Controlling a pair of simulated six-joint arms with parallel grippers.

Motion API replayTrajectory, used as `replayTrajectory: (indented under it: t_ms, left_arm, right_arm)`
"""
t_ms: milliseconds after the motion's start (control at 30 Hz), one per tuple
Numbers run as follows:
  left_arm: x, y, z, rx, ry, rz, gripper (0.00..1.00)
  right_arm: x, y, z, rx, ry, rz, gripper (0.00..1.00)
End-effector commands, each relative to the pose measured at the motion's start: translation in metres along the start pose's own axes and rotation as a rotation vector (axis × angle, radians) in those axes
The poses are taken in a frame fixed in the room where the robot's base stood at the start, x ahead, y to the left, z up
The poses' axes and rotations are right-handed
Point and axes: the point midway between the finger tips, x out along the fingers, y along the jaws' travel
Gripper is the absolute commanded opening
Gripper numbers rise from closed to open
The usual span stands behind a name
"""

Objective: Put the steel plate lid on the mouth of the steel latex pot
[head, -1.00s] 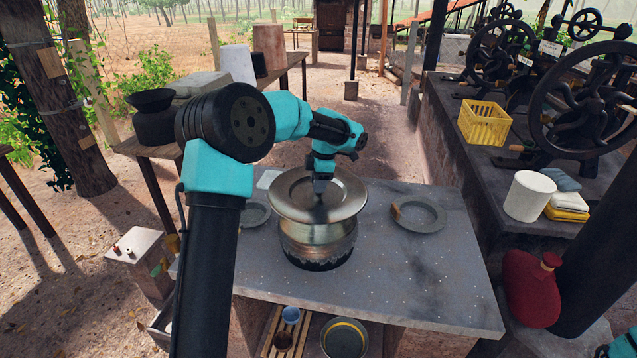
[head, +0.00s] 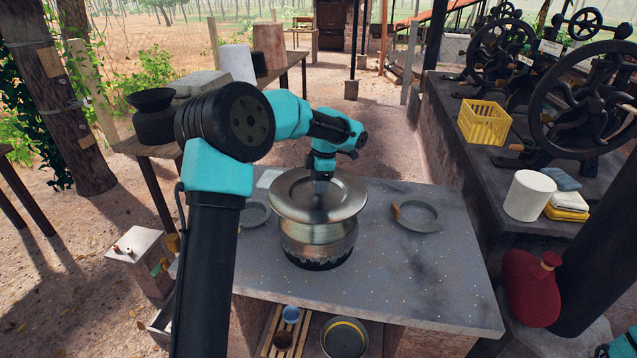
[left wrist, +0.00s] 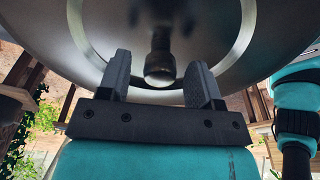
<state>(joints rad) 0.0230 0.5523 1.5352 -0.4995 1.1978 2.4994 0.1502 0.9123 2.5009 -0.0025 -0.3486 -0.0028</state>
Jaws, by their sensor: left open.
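The steel plate lid (head: 290,203) is a wide, shallow round plate and looks about level. It lies over the mouth of the steel latex pot (head: 318,240), which stands upright on the grey tabletop. The lid hides the pot's mouth, so I cannot see exactly how its underside meets the rim. My left gripper (head: 320,190) is over the middle of the lid. In the left wrist view the lid (left wrist: 215,25) fills the top, and its dark knob (left wrist: 160,65) shows between the open fingers (left wrist: 160,80), with gaps on both sides. My right gripper is out of view.
Another grey dish (head: 254,214) is on the left, partly behind my left arm. The table's front right (head: 440,290) is clear. A red jug (head: 532,288) stands beyond the right edge.

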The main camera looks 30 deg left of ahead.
Motion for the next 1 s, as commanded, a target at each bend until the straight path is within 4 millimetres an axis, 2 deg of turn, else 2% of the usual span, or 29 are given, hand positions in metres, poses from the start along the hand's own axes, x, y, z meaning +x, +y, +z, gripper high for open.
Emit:
replayTrajectory:
  t_ms: [167,600,800,1000]
  left_arm:
    - [-0.020,0.000,0.000,-0.001,-0.002,0.002,0.59]
    - [-0.099,0.000,0.001,0.000,-0.003,0.002,0.59]
    - [-0.117,0.000,0.000,0.000,-0.001,0.001,0.59]
    - [-0.118,0.000,0.000,0.000,-0.001,0.000,0.59]
  right_arm:
    - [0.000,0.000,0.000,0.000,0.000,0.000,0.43]
    - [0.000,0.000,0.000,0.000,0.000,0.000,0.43]
    - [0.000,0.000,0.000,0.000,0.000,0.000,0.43]
    - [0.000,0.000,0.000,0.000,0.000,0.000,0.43]
